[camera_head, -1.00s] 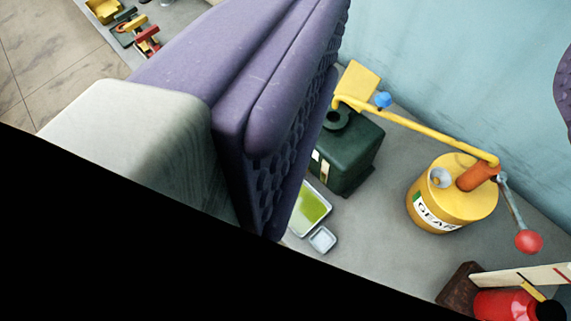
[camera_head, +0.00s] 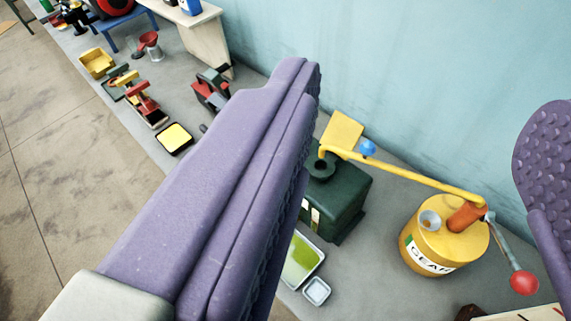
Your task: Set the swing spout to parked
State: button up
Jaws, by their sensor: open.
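The swing spout (camera_head: 410,174) is a long yellow tube. It runs from an orange pump head (camera_head: 466,216) on the yellow gear oil drum (camera_head: 437,258) leftward to a dark green can (camera_head: 338,203). Its bent tip is over the can's round opening. A lever with a red ball knob (camera_head: 523,282) hangs from the pump head at the right. My gripper (camera_head: 425,120) is open, with one purple finger at left centre and the other at the right edge. The spout and drum show between the fingers, apparently beyond them. Nothing is held.
A yellow plate (camera_head: 343,130) and a blue knob or cap (camera_head: 368,148) are by the spout near the wall. A tray of green liquid (camera_head: 301,260) and a small white dish (camera_head: 316,291) lie before the can. Several tools and a yellow tray (camera_head: 174,138) are at upper left.

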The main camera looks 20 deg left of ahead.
aim_at(368, 148)
jog(key=i+l+z, duration=0.1)
jog(key=i, duration=0.3)
jog(key=i+l+z, duration=0.15)
jog(key=i, duration=0.3)
